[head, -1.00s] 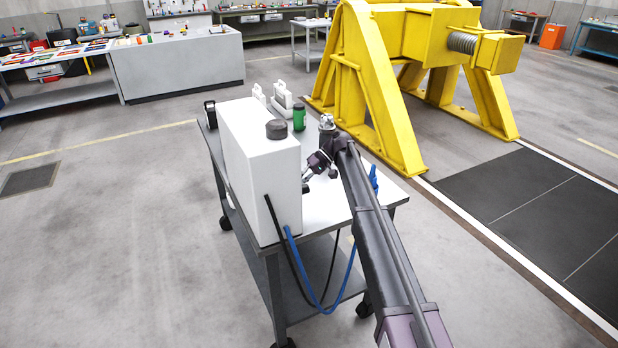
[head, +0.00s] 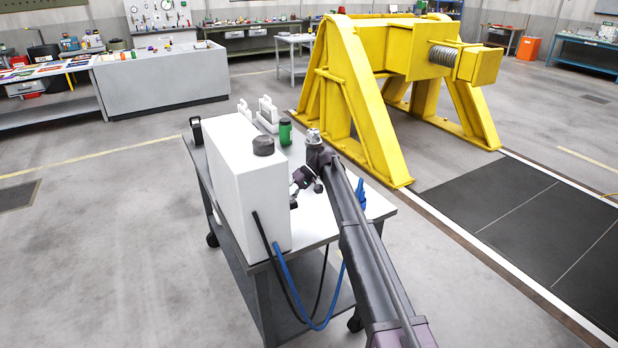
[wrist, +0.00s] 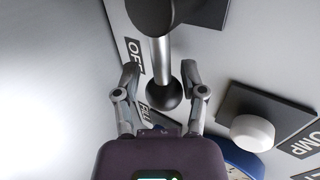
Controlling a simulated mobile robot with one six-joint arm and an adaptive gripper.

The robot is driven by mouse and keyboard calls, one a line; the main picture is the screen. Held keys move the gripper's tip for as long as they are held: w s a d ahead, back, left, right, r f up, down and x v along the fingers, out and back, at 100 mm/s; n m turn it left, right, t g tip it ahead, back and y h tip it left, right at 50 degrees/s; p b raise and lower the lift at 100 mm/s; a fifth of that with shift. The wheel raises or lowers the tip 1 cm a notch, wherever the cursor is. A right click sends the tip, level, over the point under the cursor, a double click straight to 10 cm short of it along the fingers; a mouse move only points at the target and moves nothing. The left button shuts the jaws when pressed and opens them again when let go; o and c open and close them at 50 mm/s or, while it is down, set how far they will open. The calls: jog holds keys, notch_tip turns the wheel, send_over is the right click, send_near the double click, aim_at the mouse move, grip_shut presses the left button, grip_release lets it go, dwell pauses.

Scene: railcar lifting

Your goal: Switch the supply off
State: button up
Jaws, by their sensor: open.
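The white supply box (head: 240,190) stands upright on a cart in the head view. Its panel (wrist: 220,60) fills much of the wrist view. A lever with a silver shaft (wrist: 160,55) and a black ball end (wrist: 168,93) stands out from the panel. An OFF label (wrist: 133,50) is beside the shaft, and another label (wrist: 142,93) is partly hidden by a finger. My gripper (wrist: 160,75) is open, with one finger on each side of the lever near its ball; contact cannot be told. In the head view my gripper (head: 297,192) is beside the box, partly hidden.
A white knob (wrist: 252,134), a PUMP label (wrist: 306,140) and a blue-rimmed round part (wrist: 238,160) are close to the right finger. A green bottle (head: 285,132) stands on the cart (head: 320,225). Hoses (head: 290,285) hang in front. A yellow frame (head: 340,80) stands behind.

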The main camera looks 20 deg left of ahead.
aim_at(293, 201)
jog(key=shift+s+d+r, duration=0.1)
jog(key=shift+d, duration=0.05)
jog(key=shift+s+d+r, duration=0.1)
jog(key=shift+s+d, duration=0.05)
jog(key=shift+t, duration=0.3)
jog(key=s+d+p, duration=0.1)
jog(key=s+d, duration=0.1)
jog(key=d, duration=0.1)
jog(key=shift+s+d+r+p, duration=0.15)
jog(key=shift+d+r+p, duration=0.1)
jog(key=shift+r+p, duration=0.15)
jog(key=s+d+f+m+t+h, duration=0.1)
jog(key=s+d+f+m+t, duration=0.15)
jog(key=d, duration=0.75)
jog(key=s+d+f+m+t+h, duration=0.1)
jog(key=s+d+m, duration=0.15)
jog(key=d, duration=0.85)
jog(key=s+d+f+m+t+h, duration=0.15)
jog(key=s+d, duration=0.25)
jog(key=d, duration=0.6)
jog(key=s+d+f+m+t+h, duration=0.1)
jog(key=s+d+h, duration=0.1)
jog(key=s+d, duration=0.4)
jog(key=s+d+f+m+t+h, duration=0.1)
jog(key=s+d, duration=0.5)
jog(key=d, duration=0.9)
jog(key=shift+s+m+t+h, duration=0.25)
jog(key=shift+m+t+h, duration=0.1)
jog(key=shift+m+t, duration=0.25)
